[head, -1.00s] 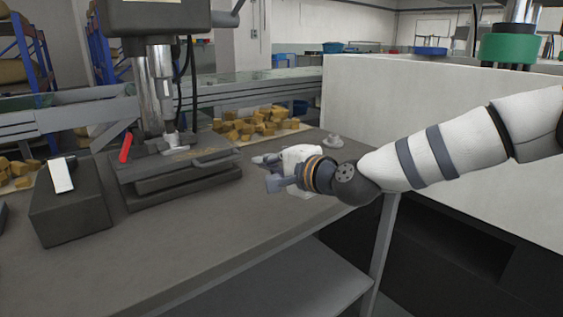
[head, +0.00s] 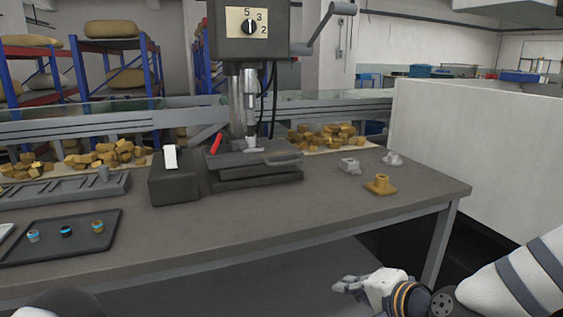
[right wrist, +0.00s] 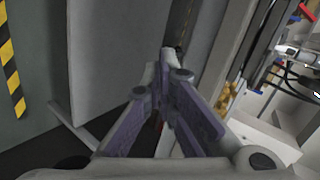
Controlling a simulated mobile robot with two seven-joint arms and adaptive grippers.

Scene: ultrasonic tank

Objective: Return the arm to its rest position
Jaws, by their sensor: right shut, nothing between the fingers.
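My right gripper (head: 340,286) is low at the bottom right of the head view, in front of the workbench (head: 330,220) and below its top. The white arm comes in from the right edge. In the right wrist view the two fingers of the right gripper (right wrist: 163,85) meet at their tips, with nothing between them. My left gripper is not in view.
A drill press (head: 250,35) stands on the bench, with a dark box (head: 173,185) beside it. A yellow fitting (head: 380,185) and two grey fittings (head: 349,166) (head: 393,159) stand at the bench's right end. A dark tray (head: 105,238) holds small parts. A white block (head: 480,150) is at right.

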